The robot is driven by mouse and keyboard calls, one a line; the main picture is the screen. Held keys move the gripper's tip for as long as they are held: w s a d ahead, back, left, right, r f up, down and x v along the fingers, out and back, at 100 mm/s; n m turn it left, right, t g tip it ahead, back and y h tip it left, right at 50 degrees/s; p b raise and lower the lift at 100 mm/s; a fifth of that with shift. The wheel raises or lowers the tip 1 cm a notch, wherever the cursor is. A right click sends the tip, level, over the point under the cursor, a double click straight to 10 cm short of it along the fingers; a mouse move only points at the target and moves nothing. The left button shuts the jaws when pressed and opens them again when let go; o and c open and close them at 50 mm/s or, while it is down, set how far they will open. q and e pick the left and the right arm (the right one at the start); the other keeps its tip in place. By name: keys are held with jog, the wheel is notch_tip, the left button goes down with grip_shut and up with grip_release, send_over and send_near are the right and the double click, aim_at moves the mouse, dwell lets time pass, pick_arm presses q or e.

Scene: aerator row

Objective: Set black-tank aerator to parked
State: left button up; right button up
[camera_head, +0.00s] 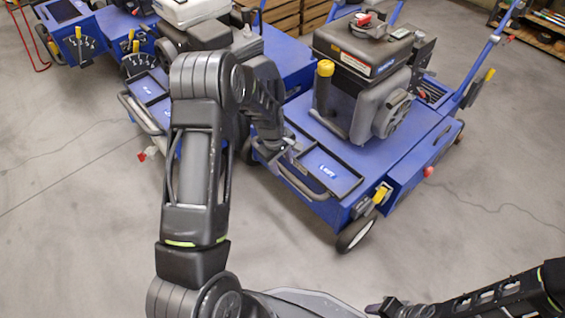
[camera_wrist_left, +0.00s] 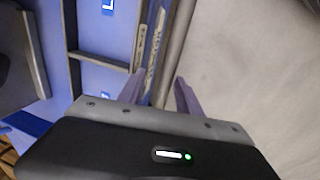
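The aerator with a dark tank (camera_head: 375,55) on a blue deck (camera_head: 395,165) stands right of centre in the head view. A yellow lever (camera_head: 380,194) sits at its front right corner, and a yellow-topped post (camera_head: 325,69) stands beside the tank. My left gripper (camera_head: 290,147) is at the deck's front left, by the grey front handle bar (camera_head: 296,184). In the left wrist view, its two fingers (camera_wrist_left: 160,88) are apart, with the grey bar (camera_wrist_left: 172,50) running between or just beyond them; contact is unclear. My right gripper (camera_head: 385,308) is at the bottom edge, fingers unclear.
Another blue aerator with a white tank (camera_head: 190,10) stands behind my left arm. A further blue machine (camera_head: 80,45) with a dial and yellow lever is at the far left. Wooden crates (camera_head: 290,15) are at the back. The grey floor (camera_head: 480,220) at right is clear.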

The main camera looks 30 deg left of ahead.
pick_arm(q)
jog(key=p+v, duration=0.3)
jog(key=v, duration=0.4)
jog(key=shift+r, duration=0.35)
jog(key=shift+s, duration=0.1)
